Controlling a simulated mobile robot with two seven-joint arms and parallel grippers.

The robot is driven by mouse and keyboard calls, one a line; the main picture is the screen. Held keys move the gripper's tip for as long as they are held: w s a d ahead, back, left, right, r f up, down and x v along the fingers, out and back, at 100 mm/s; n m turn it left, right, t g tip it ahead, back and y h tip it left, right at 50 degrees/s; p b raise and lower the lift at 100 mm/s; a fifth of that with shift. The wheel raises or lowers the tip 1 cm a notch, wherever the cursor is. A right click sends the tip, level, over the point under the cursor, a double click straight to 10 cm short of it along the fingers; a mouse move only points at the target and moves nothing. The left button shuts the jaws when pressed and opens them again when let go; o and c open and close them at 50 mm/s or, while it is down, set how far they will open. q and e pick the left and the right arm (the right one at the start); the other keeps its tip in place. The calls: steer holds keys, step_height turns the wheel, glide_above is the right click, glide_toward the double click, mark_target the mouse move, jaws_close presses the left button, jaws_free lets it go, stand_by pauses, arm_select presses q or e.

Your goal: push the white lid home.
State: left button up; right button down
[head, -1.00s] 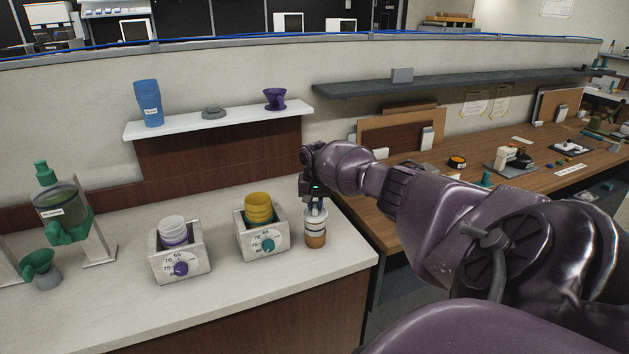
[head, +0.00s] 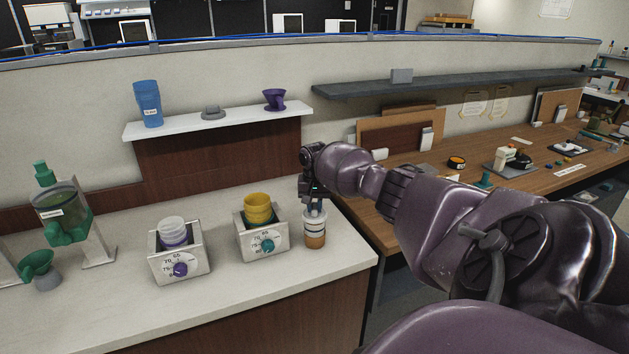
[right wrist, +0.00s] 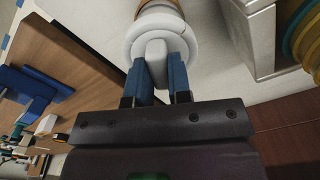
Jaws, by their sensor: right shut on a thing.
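The white lid (right wrist: 133,40) sits on top of a cup (head: 315,241) with a brown band, which stands upright near the right end of the pale counter. The right wrist view shows a raised block (right wrist: 155,62) on the lid, between the blue fingers. My right gripper (head: 314,205) points down from above and is shut on this raised part of the lid. The fingers hide part of the lid, and I cannot tell whether it is fully seated. My left gripper is not in view.
Just left of the cup stands a dial box (head: 262,243) with yellow cups. Farther left is another dial box (head: 181,262) with white cups. The counter's front right edge (head: 374,262) is close. A wall shelf (head: 230,119) is behind.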

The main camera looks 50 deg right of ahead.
steer(key=shift+f, duration=0.3)
steer(key=shift+f+b, duration=0.3)
steer(key=shift+f, duration=0.05)
steer(key=shift+f, duration=0.35)
steer(key=c, duration=0.7)
jaws_free()
steer(key=shift+o, duration=0.2)
steer(key=shift+r, duration=0.15)
steer(key=shift+r+p, duration=0.45)
steer(key=shift+r, duration=3.5)
